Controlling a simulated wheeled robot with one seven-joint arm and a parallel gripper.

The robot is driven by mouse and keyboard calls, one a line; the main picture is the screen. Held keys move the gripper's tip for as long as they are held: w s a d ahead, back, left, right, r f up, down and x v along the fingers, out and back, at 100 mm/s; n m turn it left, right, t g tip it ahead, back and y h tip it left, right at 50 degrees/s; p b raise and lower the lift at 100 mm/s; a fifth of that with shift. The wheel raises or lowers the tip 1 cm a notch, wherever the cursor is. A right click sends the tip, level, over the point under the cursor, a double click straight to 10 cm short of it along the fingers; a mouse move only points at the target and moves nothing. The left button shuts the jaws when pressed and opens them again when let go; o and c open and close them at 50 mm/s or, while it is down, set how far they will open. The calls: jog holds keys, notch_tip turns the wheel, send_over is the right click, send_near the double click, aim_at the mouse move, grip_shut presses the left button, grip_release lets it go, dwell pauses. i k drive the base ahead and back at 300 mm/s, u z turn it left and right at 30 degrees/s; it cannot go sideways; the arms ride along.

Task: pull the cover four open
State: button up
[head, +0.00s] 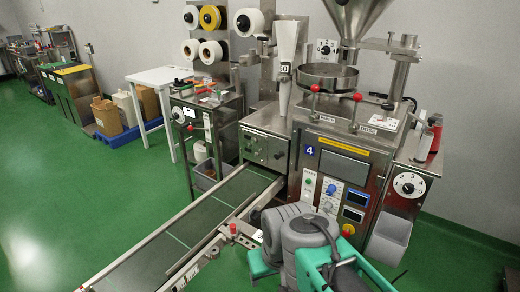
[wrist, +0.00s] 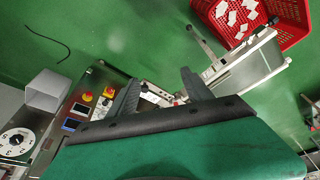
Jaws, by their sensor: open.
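A steel packing machine (head: 300,190) with a blue number 4 badge stands right of centre in the head view. Its front has a dark rectangular panel (head: 344,167) under a yellow label; it looks closed. I cannot tell for sure which part is cover four. Above it sits a round steel pan (head: 328,75) with red-knobbed levers beside it. My gripper (wrist: 160,92) is open and empty in the wrist view, its two dark fingers spread apart. It is apart from the panel. In the head view my arm is low in front of the machine, and the fingers are hard to make out.
A conveyor (head: 190,235) runs from the machine to the lower left. A grey bin (head: 389,238) hangs at the machine's right; it also shows in the wrist view (wrist: 47,91). A red crate (wrist: 290,28) holds white packets by the conveyor's end. Green floor (head: 70,200) is clear at left.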

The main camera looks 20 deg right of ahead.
aim_at(265, 150)
jog(key=k, duration=0.65)
jog(key=z, duration=0.2)
jog(key=i, duration=1.65)
jog(key=u, duration=0.8)
